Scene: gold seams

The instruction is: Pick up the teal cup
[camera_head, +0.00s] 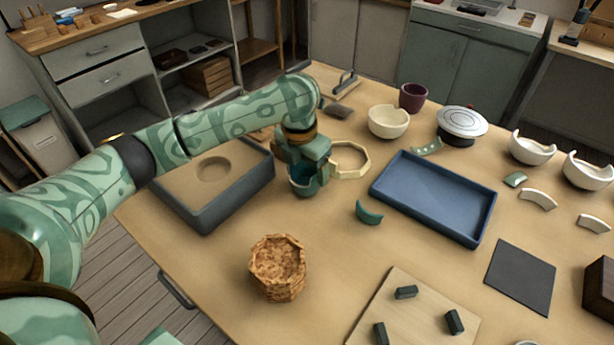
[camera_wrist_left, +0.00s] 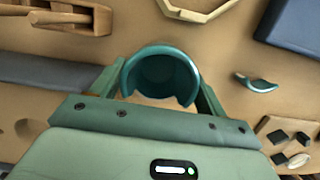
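The teal cup (camera_head: 303,184) is under my left gripper (camera_head: 303,163) in the head view, with a gap in its rim. In the left wrist view the cup (camera_wrist_left: 160,72) sits between my two green fingers, one against each side with no clear gap. The left gripper looks shut on it. I cannot tell whether the cup's base touches the table. A loose teal shard (camera_head: 368,213) lies to the right of the cup; it also shows in the left wrist view (camera_wrist_left: 257,84). My right gripper is not in view.
A sand-filled grey tray (camera_head: 205,215) is left of the cup. A pale octagonal ring (camera_head: 366,161) stands close on its right, before a blue tray (camera_head: 433,190). A cork-like pot (camera_head: 277,268) stands nearer. The table between cup and pot is clear.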

